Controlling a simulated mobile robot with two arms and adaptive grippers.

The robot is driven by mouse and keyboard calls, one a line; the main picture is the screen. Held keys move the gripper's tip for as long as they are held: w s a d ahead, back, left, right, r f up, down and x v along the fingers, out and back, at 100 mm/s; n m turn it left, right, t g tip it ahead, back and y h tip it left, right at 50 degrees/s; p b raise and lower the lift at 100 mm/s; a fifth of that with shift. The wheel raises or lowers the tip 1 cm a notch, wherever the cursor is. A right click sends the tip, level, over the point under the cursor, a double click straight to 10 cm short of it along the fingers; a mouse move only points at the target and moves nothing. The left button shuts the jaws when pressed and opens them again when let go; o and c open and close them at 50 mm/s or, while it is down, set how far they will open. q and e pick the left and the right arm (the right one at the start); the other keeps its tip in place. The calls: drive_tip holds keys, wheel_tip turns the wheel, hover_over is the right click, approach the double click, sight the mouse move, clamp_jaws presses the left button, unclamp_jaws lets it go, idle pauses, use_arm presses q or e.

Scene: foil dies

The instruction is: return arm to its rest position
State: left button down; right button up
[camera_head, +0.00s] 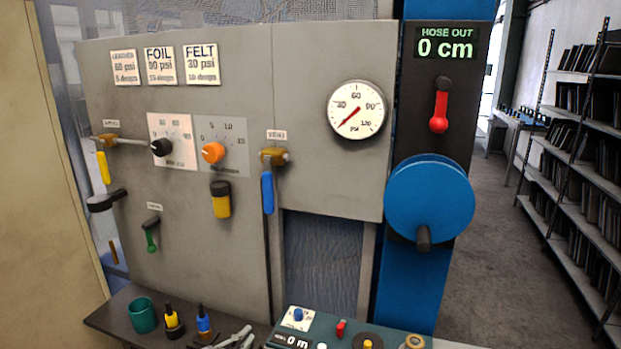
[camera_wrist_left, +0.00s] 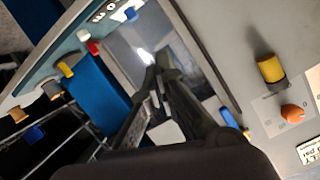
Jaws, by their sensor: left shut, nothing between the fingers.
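My left gripper (camera_head: 244,332) shows at the bottom of the head view, low in front of the grey control panel (camera_head: 160,265). It is beside the small bottles and left of the teal console (camera_head: 312,341). In the left wrist view, the fingers of my left gripper (camera_wrist_left: 158,76) come together at their tips, with nothing held between them. The gripper appears apart from the panel, its knobs and its levers. Most of my left arm is below the head view's edge. My right gripper is in neither view.
A teal cup (camera_head: 142,315), a yellow bottle (camera_head: 172,321) and a blue bottle (camera_head: 204,323) stand on the dark shelf (camera_head: 108,318). A blue hose reel (camera_head: 428,205) is at right. The panel carries a gauge (camera_head: 356,108) and a blue-handled valve (camera_head: 267,192).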

use_arm(q)
drive_tip(key=s+a+f+n+g+y, duration=0.1)
drive_tip(key=s+a+f+n+g, duration=0.15)
drive_tip(key=s+f, duration=0.5)
drive_tip(key=s+a+f+n+g+y, duration=0.15)
drive_tip(key=s+f+g, duration=0.25)
drive_tip(key=s, duration=0.7)
drive_tip(key=s+a+f+n+g+y, duration=0.1)
drive_tip(key=s+a+f+n+g, duration=0.2)
drive_tip(key=s+f, duration=0.5)
drive_tip(key=s+f+m+g, duration=0.1)
drive_tip(key=s+f, duration=0.1)
drive_tip(key=f, duration=1.1)
drive_tip(key=s+f+m+g, duration=0.1)
drive_tip(key=s+f, duration=0.1)
drive_tip(key=f, duration=1.1)
drive_tip(key=s+a+f+g+b, duration=0.1)
drive_tip(key=s+a+f, duration=0.2)
drive_tip(key=s+f, duration=1.2)
drive_tip(key=shift+s+f, duration=0.2)
drive_tip(key=shift+s, duration=0.25)
drive_tip(key=shift+g, duration=0.25)
